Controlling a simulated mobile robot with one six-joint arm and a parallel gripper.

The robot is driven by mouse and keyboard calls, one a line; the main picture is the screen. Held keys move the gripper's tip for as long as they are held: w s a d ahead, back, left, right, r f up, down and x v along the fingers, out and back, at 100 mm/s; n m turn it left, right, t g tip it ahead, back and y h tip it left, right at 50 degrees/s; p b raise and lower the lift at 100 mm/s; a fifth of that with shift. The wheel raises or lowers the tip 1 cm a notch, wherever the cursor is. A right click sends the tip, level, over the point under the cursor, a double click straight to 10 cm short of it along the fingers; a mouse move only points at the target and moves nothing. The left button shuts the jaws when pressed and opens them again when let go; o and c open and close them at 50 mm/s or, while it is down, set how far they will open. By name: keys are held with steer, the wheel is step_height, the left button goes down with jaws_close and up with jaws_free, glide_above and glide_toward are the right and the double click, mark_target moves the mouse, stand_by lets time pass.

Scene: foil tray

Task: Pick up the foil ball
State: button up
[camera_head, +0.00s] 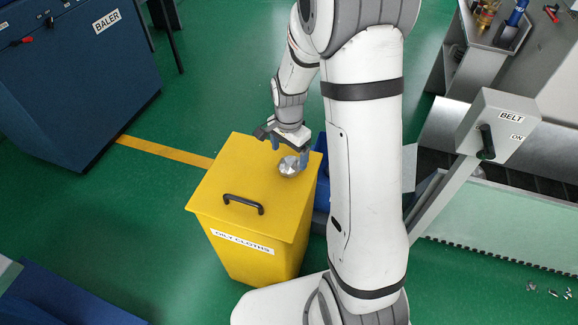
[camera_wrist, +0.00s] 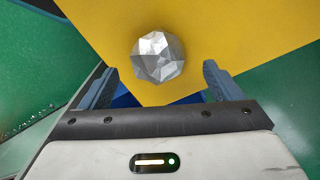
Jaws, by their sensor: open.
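The foil ball (camera_head: 289,166) is a faceted silver lump on the yellow lid of the oily cloths bin (camera_head: 240,185), near the lid's far right part. In the wrist view the foil ball (camera_wrist: 158,56) lies on the yellow surface, ahead of the fingertips and roughly centred between them. My gripper (camera_head: 288,148) is just beyond the ball in the head view, with its fingers pointing down. In the wrist view my gripper (camera_wrist: 160,74) has its two blue fingers wide apart, with nothing between them. I cannot tell its exact height above the lid.
The bin lid has a black handle (camera_head: 243,204) towards its front. A blue container (camera_head: 322,170) stands behind the bin, partly hidden by my arm. A belt switch post (camera_head: 497,125) and a conveyor stand at right. A blue baler (camera_head: 75,80) stands at upper left.

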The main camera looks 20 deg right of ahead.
mark_target(288, 161)
step_height(288, 161, down, 5)
steer(key=shift+s+a+r+b, duration=0.1)
steer(key=shift+r+b, duration=0.05)
steer(key=shift+b, duration=0.25)
steer(key=c, duration=1.1)
